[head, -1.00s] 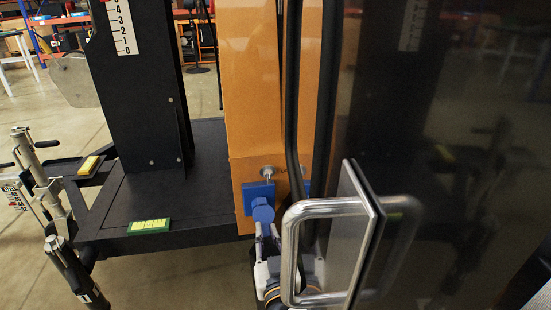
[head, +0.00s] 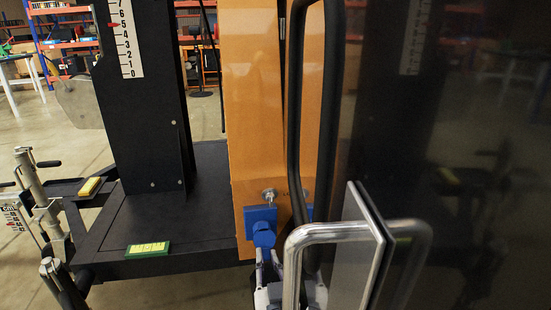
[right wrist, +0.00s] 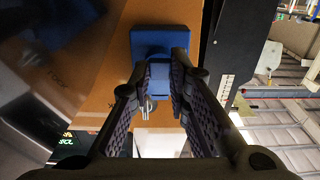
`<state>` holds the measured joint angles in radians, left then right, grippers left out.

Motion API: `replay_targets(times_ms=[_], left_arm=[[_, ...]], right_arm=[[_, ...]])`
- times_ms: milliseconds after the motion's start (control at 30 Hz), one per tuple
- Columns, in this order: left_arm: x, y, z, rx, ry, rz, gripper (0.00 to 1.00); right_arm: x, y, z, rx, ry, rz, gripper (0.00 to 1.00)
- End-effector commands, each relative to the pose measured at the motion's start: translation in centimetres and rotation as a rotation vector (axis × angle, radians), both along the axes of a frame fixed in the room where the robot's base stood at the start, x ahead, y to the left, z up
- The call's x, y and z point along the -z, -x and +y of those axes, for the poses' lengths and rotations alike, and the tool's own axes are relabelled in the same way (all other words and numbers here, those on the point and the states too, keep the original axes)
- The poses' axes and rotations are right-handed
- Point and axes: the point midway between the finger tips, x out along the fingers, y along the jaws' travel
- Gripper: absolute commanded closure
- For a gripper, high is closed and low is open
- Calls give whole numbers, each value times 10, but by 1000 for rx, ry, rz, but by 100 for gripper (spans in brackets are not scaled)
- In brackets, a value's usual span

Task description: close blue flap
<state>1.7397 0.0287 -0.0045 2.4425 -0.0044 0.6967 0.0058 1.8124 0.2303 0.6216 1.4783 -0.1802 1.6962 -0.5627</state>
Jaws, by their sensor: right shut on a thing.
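The blue flap (head: 254,216) is a small blue square plate at the lower part of the orange panel, with a round blue knob (head: 264,235) standing out in front. In the right wrist view the blue plate (right wrist: 165,40) lies flat past my fingertips. My right gripper (right wrist: 167,74) is shut on the knob, one finger on each side. In the head view my right gripper (head: 265,262) shows just below the knob, partly behind a metal handle.
A metal handle (head: 325,231) on a dark glossy panel (head: 470,150) stands close at the right, near my right arm. An orange panel (head: 253,110) rises behind the flap. A black platform (head: 190,215) with a mast stands at the left.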

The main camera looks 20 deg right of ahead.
Motion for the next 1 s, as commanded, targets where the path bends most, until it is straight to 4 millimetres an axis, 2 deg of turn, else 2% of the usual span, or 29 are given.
replay_targets(times_ms=[33,300,1000], left_arm=[[3,2,0,0,0,5,100],[7,4,0,0,0,12,100],[9,5,0,0,0,15,100]], right_arm=[[9,-1,0,-3,-1,14,100],[16,-12,-2,-3,0,14,100],[19,-18,-3,-2,0,16,100]])
